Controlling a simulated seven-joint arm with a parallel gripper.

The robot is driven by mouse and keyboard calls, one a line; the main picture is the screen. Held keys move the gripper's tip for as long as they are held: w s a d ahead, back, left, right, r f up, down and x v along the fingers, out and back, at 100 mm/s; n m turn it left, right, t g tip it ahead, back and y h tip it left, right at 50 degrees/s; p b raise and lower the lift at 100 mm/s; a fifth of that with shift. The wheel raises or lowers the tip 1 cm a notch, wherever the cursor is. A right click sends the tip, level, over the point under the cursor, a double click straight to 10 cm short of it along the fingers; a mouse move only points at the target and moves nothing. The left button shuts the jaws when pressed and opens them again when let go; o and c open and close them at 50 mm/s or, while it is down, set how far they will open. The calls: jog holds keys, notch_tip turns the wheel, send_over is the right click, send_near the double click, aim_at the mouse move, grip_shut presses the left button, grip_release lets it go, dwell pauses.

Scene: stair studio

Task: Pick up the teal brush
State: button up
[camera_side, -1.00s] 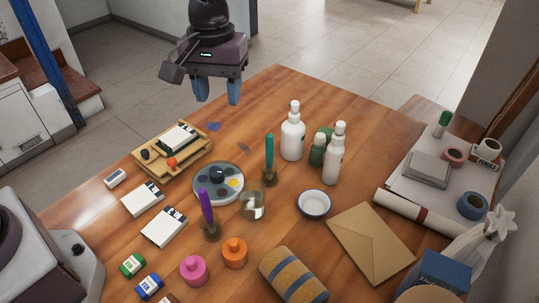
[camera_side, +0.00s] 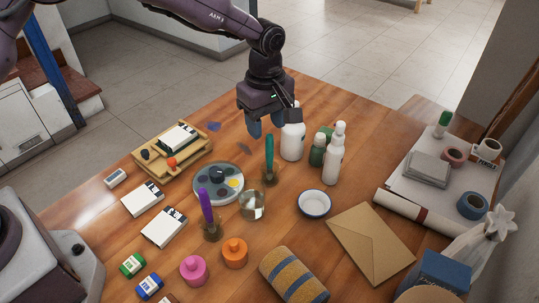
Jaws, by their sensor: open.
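The teal brush (camera_side: 269,152) stands upright on the wooden table, handle up, with its wide brown bristle end (camera_side: 270,177) at the bottom. My gripper (camera_side: 265,130) is open and empty, with its blue fingers pointing down. In the picture the fingers appear just above and behind the top of the teal handle, apart from it as far as I can tell. Part of a white bottle is hidden behind my gripper.
White bottles (camera_side: 335,160) and a green bottle (camera_side: 317,152) stand close to the brush's right. A paint palette (camera_side: 207,196), a glass jar (camera_side: 252,206) and a purple brush (camera_side: 206,208) are to the left and front.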

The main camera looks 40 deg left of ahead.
aim_at(270, 165)
jog(key=shift+w+d+f, duration=0.1)
jog(key=shift+d+f, duration=0.1)
jog(key=shift+f, duration=1.4)
jog(key=shift+d+f, duration=0.2)
jog(key=shift+f, duration=1.35)
jog(key=shift+c, duration=0.5)
grip_shut()
